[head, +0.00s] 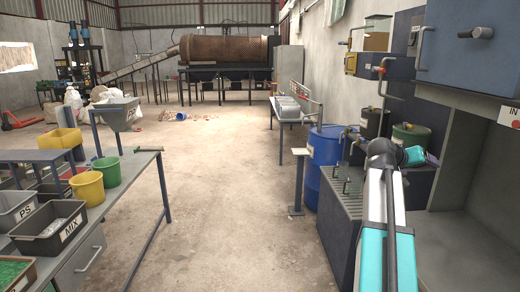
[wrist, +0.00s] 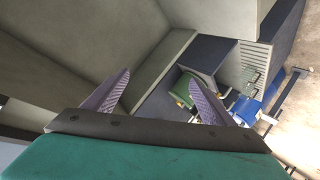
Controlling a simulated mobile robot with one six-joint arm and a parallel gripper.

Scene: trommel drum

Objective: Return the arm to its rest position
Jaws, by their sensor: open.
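My arm (head: 388,225), teal and white with a dark joint at its far end, reaches forward along the right side in the head view. A short teal part of it (head: 415,156) turns right past that joint. My gripper's fingers do not show clearly in the head view. In the wrist view my gripper (wrist: 156,75) has its two purple-grey ridged fingers spread wide apart. Nothing is between them. Grey panels and a ledge lie beyond the fingers, apart from them as far as I can tell.
A grey cabinet with a blue box (head: 455,52) stands close right of my arm. A ribbed dark bench (head: 345,215) and a blue drum (head: 324,155) are at its left. A sorting table with bins (head: 50,228) stands left. The middle floor (head: 220,200) is clear.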

